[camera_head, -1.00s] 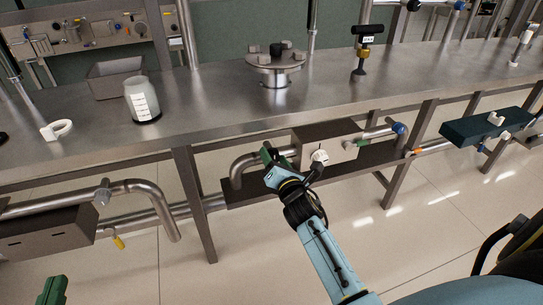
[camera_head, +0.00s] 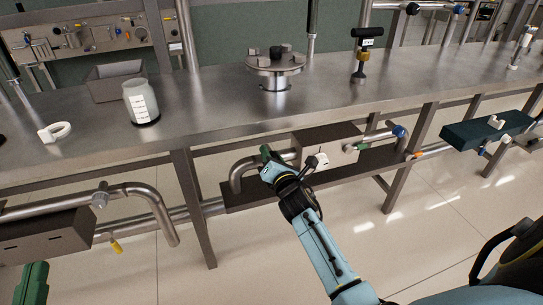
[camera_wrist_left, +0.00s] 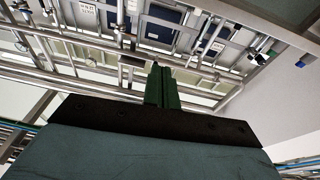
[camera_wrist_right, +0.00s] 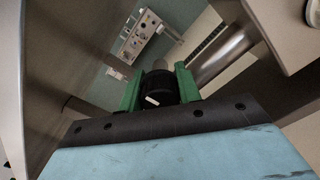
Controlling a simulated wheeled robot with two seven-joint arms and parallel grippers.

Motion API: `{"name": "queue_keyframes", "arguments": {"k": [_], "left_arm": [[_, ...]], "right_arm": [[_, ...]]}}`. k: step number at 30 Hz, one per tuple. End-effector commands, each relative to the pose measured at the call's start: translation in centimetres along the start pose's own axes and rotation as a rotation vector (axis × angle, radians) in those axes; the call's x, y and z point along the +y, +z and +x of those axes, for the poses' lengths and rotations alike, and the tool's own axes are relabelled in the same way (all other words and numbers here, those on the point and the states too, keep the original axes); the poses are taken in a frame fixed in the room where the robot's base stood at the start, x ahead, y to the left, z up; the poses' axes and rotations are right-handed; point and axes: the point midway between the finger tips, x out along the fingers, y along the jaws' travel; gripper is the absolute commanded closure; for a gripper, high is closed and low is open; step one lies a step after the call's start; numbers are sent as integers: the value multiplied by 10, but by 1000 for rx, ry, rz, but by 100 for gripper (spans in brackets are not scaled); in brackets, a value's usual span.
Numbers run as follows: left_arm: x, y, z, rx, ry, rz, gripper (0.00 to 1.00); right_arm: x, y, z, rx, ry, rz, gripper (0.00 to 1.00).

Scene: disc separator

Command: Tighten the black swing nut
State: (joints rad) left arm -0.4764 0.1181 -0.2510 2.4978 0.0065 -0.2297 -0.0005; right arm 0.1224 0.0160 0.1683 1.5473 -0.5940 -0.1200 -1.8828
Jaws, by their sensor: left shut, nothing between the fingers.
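A round steel disc lid (camera_head: 274,63) with several small swing nuts stands at the back middle of the steel table. The dark nut (camera_head: 276,51) on it looks like the black swing nut. My right gripper (camera_head: 266,154) is in front of the table, low beside a bent pipe and away from the lid. In the right wrist view its green fingers (camera_wrist_right: 160,88) stand apart, with a black rounded piece (camera_wrist_right: 158,90) between them. Whether they grip it is unclear. My left gripper (camera_head: 33,283) is at the bottom left, shut and empty; its fingers also show in the left wrist view (camera_wrist_left: 161,88).
A white-labelled bottle (camera_head: 141,101), a grey tray (camera_head: 113,82), a white ring (camera_head: 55,132) and a black T-handled tool (camera_head: 366,52) stand on the table. Bent pipes (camera_head: 155,205) and a box with a white valve knob (camera_head: 320,160) sit below. The table's front middle is clear.

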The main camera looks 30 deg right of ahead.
Motion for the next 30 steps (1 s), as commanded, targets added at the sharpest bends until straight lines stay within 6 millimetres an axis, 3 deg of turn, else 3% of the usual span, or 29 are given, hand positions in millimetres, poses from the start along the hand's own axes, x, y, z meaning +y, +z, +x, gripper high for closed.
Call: {"name": "queue_keyframes", "arguments": {"k": [11,20,30], "left_arm": [[-1,4,0,-32,-1,1,100],[-8,38,-7,-246,-19,8,100],[-19,84,-35,-573,-47,14,100]], "right_arm": [[0,0,0,0,0,39,89],[0,1,0,1,-1,227,89],[0,1,0,1,0,548,89]]}}
